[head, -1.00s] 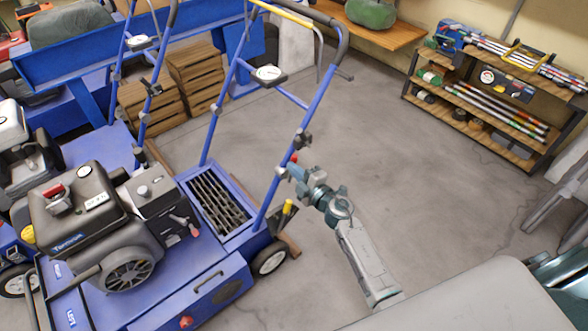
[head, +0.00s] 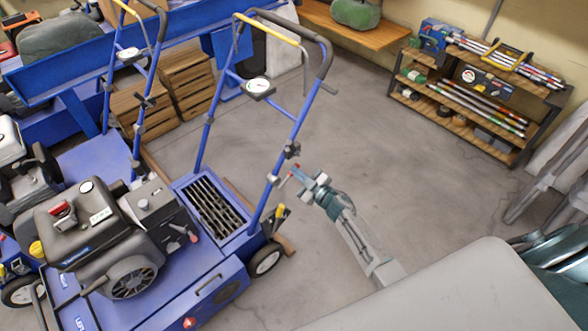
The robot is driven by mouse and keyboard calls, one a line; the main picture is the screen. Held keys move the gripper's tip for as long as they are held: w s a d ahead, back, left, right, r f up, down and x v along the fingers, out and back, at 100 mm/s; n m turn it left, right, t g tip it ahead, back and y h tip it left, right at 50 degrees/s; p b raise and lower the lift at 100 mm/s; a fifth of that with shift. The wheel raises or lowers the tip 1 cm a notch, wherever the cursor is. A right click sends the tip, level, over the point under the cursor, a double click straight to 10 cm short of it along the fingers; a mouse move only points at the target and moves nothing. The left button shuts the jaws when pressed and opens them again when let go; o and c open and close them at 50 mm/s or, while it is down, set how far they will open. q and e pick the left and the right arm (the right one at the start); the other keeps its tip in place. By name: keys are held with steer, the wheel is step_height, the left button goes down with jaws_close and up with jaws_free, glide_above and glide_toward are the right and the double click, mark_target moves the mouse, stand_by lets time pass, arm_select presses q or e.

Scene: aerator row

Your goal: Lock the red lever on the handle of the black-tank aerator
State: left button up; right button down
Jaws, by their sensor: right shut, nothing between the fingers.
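The black-tank aerator (head: 98,216) stands at the left front, with a blue deck and a tall blue tube handle (head: 299,118). Dark clamps sit on the handle's near leg, the lower one (head: 272,180) close to my right gripper. A small red lever (head: 296,167) shows by this clamp, its tip beside the gripper; its exact angle is too small to tell. My right gripper (head: 296,179) is shut and empty, just right of the handle leg. Whether it touches the lever cannot be told. My left gripper is out of view.
Another blue aerator stands behind at the left. Wooden crates (head: 188,88) are stacked behind the handle. A shelf (head: 480,95) with poles stands at the back right. Open floor (head: 385,150) lies right of the handle. A pale rounded surface (head: 470,290) fills the lower right.

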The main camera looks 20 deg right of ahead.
arm_select(q)
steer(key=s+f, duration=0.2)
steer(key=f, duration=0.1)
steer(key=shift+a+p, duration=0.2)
steer(key=shift+p, duration=0.1)
arm_select(e)
steer(key=f+m, duration=0.1)
steer(key=d+f+m, duration=0.1)
steer(key=m, duration=0.1)
steer(key=d+f+m, duration=0.1)
steer(key=m, duration=0.1)
steer(key=shift+w+f, duration=0.25)
steer(key=shift+w, duration=0.15)
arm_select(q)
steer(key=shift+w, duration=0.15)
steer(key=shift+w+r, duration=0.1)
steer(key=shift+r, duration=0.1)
arm_select(e)
steer(key=shift+d+r, duration=0.1)
